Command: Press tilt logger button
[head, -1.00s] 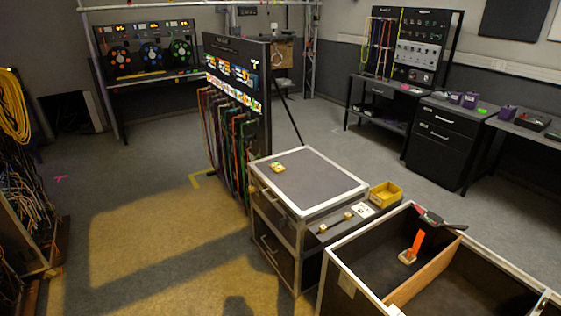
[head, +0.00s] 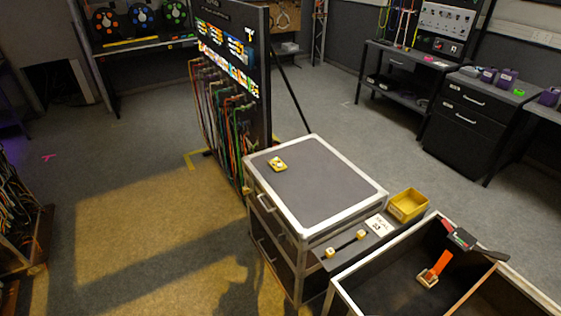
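A small yellow device (head: 278,164), which looks like the tilt logger, lies on the grey top of the metal-edged case (head: 325,182), near its far left part. Its button is too small to make out. Neither of my grippers shows in the head view.
A lower dark shelf beside the case holds a bar with yellow ends (head: 346,244), a white card (head: 377,225) and a yellow bin (head: 408,205). An open crate (head: 390,268) at the lower right holds an orange-strapped item (head: 434,268). A cable rack (head: 232,90) stands behind the case.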

